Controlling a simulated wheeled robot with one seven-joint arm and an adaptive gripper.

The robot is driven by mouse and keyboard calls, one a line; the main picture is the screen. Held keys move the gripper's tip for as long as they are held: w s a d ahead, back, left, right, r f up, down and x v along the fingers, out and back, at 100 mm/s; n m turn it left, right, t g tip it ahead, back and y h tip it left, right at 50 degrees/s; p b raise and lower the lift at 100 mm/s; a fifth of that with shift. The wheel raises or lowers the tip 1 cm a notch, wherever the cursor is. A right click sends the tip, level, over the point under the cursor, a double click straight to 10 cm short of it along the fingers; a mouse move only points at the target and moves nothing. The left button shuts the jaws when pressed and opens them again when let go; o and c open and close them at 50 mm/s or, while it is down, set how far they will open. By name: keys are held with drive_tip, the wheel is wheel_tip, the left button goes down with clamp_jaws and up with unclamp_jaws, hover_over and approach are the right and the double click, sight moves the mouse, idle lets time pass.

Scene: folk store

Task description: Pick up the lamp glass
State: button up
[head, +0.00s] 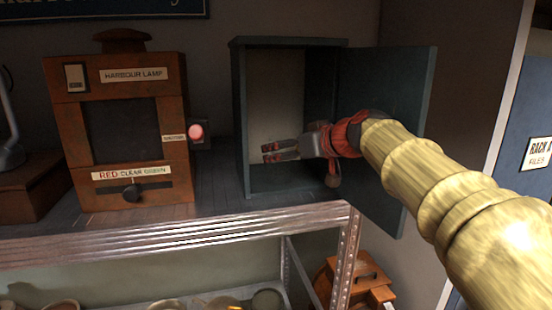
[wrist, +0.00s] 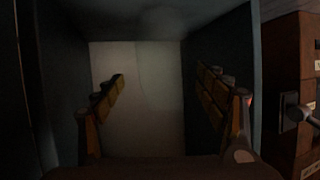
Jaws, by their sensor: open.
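No lamp glass can be made out for sure in either view. In the wrist view a faint curved line shows against the pale back of the cabinet, between the fingers; I cannot tell if it is clear glass or a mark on the back. My gripper (head: 268,152) reaches into the open grey-blue cabinet (head: 240,120) from the right, past its open door (head: 395,110). In the wrist view my gripper (wrist: 160,78) has its two fingers spread wide, with nothing seen gripped between them. The cabinet's inside is dim.
A wooden box labelled HARBOUR LAMP (head: 120,125), with a dark window and a slider, stands left of the cabinet. A metal shelf edge (head: 180,230) runs in front, with bowls (head: 60,305) below. A wooden box (head: 365,280) stands lower right.

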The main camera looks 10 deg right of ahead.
drive_tip(key=shift+x, duration=0.8)
drive_tip(key=p+x, duration=0.1)
drive_tip(key=x, duration=0.3)
drive_tip(key=f+p+x, duration=0.1)
drive_tip(key=x, duration=0.1)
drive_tip(key=shift+s+a+p, duration=0.1)
drive_tip(key=shift+s+p, duration=0.15)
drive_tip(key=shift+p, duration=0.1)
drive_tip(key=shift+s, duration=0.1)
drive_tip(key=c, duration=1.4)
